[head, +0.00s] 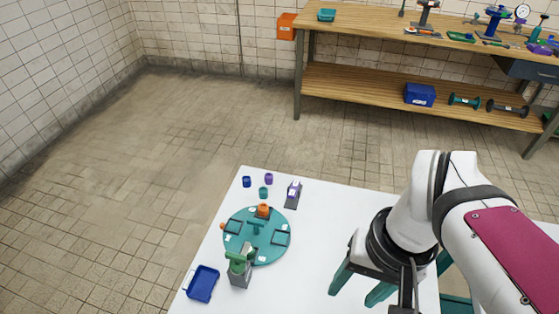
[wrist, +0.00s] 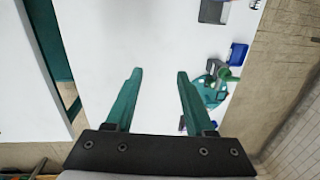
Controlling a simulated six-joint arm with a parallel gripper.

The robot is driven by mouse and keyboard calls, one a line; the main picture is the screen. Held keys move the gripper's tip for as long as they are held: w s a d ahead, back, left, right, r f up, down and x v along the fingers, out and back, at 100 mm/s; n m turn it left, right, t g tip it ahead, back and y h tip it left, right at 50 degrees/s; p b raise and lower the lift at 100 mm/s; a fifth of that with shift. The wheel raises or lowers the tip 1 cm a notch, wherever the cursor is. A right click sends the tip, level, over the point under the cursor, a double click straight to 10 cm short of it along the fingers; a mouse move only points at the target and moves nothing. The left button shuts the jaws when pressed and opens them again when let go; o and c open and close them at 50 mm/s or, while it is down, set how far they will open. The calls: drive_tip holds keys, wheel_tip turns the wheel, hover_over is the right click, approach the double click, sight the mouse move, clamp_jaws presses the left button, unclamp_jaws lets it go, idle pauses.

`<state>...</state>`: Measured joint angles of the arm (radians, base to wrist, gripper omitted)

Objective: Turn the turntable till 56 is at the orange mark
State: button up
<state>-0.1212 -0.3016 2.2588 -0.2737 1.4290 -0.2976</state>
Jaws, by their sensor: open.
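The teal round turntable (head: 272,252) lies on the white table left of my gripper. It carries square dark-rimmed places, small white labels, a raised teal centre piece (head: 255,228) and an orange item (head: 263,211) at its far side. The numbers are too small to read. A small orange spot (head: 222,226) at the left rim may be the orange mark. My gripper (head: 354,295) is open and empty over the table, apart from the turntable. In the wrist view its teal fingers (wrist: 159,73) are spread, with the turntable (wrist: 218,97) partly visible to their right.
A grey and green device (head: 240,270) stands at the turntable's near edge. A blue tray (head: 202,284) lies at near left. Small cups (head: 264,192) and a grey-purple item (head: 292,194) stand beyond the turntable. The tabletop (head: 325,235) between turntable and gripper is clear. A wooden workbench (head: 370,22) stands behind.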

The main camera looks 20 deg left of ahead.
drive_tip(key=w+a+n, duration=0.1)
drive_tip(key=w+n, duration=0.1)
drive_tip(key=w+a+r+n, duration=0.1)
drive_tip(key=w+a, duration=0.1)
drive_tip(key=w, duration=0.1)
drive_tip(key=w+a+n, duration=0.2)
drive_tip(key=w, duration=0.1)
drive_tip(key=shift+w+r+n+h, duration=0.1)
drive_tip(key=shift+r+n+h, duration=0.15)
drive_tip(key=shift+n+h, duration=0.05)
drive_tip(key=shift+c, duration=0.3)
drive_tip(key=n, duration=1.2)
hover_over(257, 221)
wheel_tip(257, 221, down, 4)
drive_tip(key=f, duration=0.1)
drive_tip(key=shift+n+h, duration=0.4)
wheel_tip(257, 221, down, 16)
drive_tip(key=shift+r, duration=0.25)
drive_tip(key=shift+c, duration=0.2)
clamp_jaws()
